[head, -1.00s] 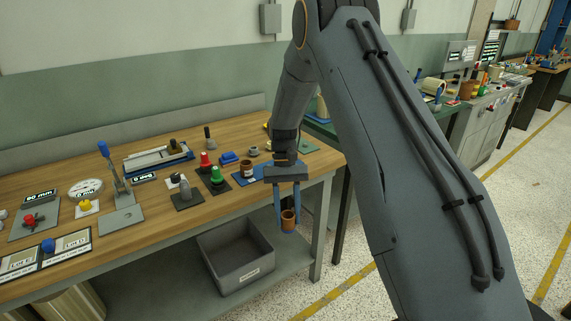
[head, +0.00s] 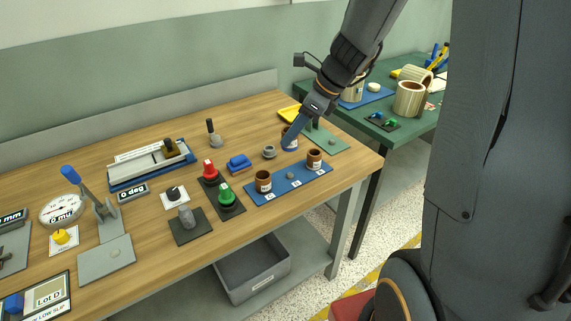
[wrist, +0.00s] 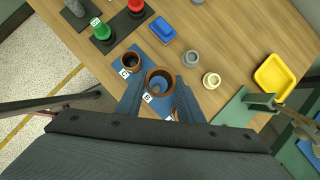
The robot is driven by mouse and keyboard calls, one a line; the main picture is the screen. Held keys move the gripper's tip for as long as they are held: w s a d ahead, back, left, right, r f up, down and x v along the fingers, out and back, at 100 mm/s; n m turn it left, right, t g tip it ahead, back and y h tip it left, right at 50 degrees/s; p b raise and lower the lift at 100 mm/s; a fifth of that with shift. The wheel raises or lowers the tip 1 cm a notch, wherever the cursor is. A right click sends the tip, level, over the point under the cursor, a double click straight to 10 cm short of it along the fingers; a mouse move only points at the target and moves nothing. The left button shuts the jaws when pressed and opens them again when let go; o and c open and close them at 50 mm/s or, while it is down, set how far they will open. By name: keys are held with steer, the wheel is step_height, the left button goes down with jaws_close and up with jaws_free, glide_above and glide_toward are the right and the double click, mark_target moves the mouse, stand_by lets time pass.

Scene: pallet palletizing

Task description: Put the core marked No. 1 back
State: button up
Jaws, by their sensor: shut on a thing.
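My gripper (head: 291,143) is shut on a brown, hollow core (head: 290,130), held above the bench just behind the blue rack (head: 279,190) in the head view. In the wrist view the held core (wrist: 150,76) is between my blue fingers, and the rack shows through its bore. Two other brown cores stand on the rack: one at the left end (head: 263,182) and one at the right end (head: 314,159). The middle place between them has only a small grey peg (head: 290,176). I cannot read a number on the held core.
Behind the rack are a grey ring (head: 269,152) and a yellow tray (head: 289,113). Red (head: 209,170) and green (head: 225,192) knobs and a blue block (head: 238,162) stand to the left. A green plate (head: 333,141) lies to the right. A grey bin (head: 252,272) is below.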

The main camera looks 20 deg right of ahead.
step_height(320, 180, down, 10)
steer(key=shift+d+r, duration=0.1)
stand_by(0.4)
steer(key=shift+f, duration=0.5)
steer(key=shift+f+b, duration=0.1)
steer(key=shift+b, duration=0.25)
steer(key=o, duration=1.2)
